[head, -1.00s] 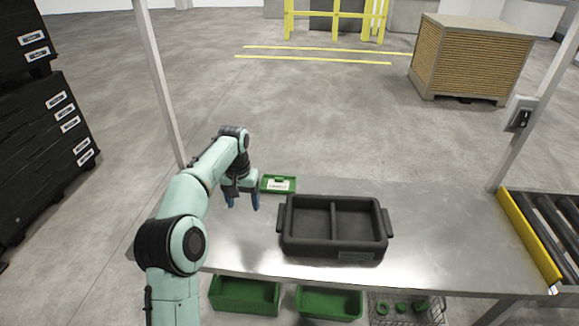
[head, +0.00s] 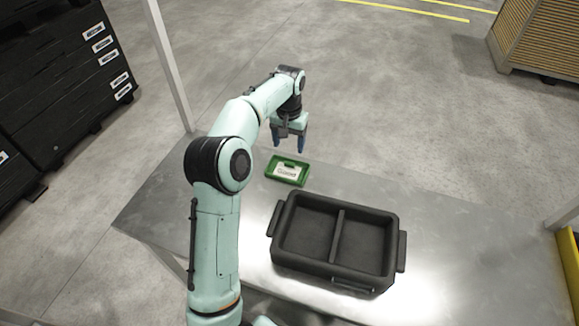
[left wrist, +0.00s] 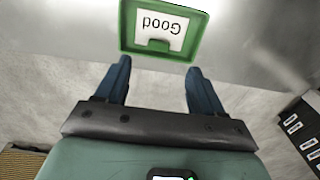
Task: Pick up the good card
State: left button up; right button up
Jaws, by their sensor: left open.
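The good card (head: 287,171) is a white card lying in a small green tray (head: 271,166) at the back edge of the metal table. In the left wrist view the card (left wrist: 160,27) reads "Good" upside down, and the green tray's rim (left wrist: 126,30) surrounds it. A green tab stands at the card's near edge there. My left gripper (head: 288,142) is open and empty, with two blue fingers pointing down, beyond the tray in the head view. In the left wrist view its fingertips (left wrist: 158,65) are apart, just short of the tray. My right gripper is out of view.
A black two-compartment bin (head: 335,283) stands empty on the metal table (head: 455,240), in front and to the right of the tray. A thin post (head: 170,70) rises at the table's back left. Black stacked crates (head: 60,75) stand on the floor at left.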

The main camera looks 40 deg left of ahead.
aim_at(289, 163)
pick_arm(q)
jog(key=f, duration=0.3)
jog(key=shift+w, duration=0.2)
jog(key=f, duration=0.4)
jog(key=shift+s+d+f, duration=0.1)
jog(key=shift+s, duration=0.2)
jog(key=shift+w+f, duration=0.1)
jog(key=shift+f, duration=0.45)
jog(key=c, duration=1.1)
